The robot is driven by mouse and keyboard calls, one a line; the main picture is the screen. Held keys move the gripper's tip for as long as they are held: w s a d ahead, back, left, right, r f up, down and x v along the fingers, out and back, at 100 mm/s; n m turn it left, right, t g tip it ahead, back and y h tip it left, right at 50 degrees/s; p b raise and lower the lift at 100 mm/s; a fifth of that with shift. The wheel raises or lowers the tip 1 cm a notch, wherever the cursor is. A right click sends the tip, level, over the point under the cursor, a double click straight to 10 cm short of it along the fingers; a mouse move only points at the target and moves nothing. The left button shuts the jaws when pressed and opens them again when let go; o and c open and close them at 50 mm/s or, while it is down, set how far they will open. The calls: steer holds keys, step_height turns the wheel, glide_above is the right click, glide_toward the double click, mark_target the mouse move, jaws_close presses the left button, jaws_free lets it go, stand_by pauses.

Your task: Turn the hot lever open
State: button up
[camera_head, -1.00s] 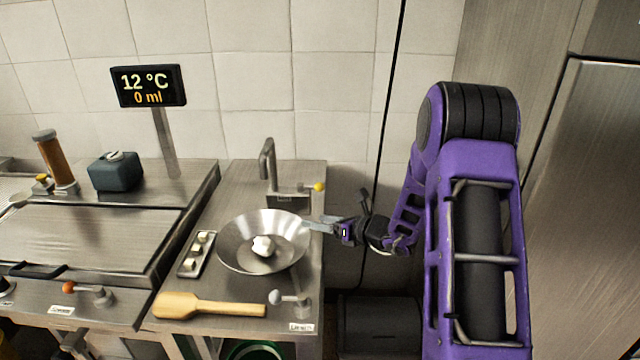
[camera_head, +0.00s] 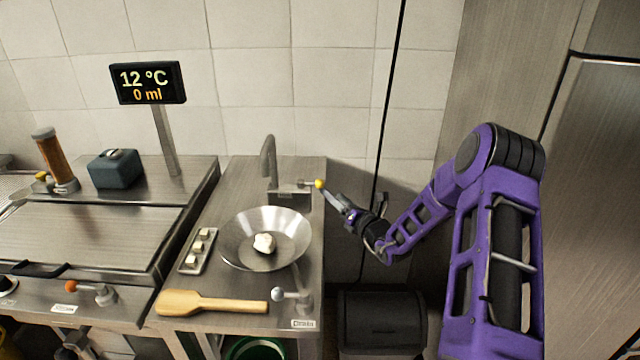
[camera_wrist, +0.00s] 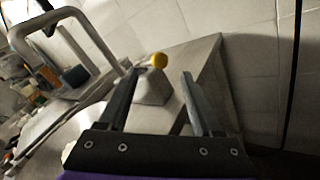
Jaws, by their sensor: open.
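A lever with a yellow knob (camera_head: 319,184) sticks out to the right from the base of the metal faucet (camera_head: 268,160) behind the bowl. I cannot read a hot or cold mark on it. My gripper (camera_head: 330,194) is just right of and in front of the knob, its fingers pointing at it. In the wrist view my gripper (camera_wrist: 160,88) is open and empty, and the yellow knob (camera_wrist: 158,60) shows between and beyond the fingertips. Whether a finger touches the knob, I cannot tell. The faucet spout (camera_wrist: 85,22) arches at the upper left there.
A metal bowl (camera_head: 237,225) with a white lump (camera_head: 264,243) stands below the faucet. A display (camera_head: 148,83) reads 12 °C and 0 ml. A black bin (camera_head: 381,325) stands at right.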

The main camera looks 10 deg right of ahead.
mark_target(323, 186)
steer(key=x, duration=0.8)
steer(key=shift+w+a, duration=0.15)
steer(key=shift+w, duration=0.1)
steer(key=shift+f, duration=0.1)
jaws_close()
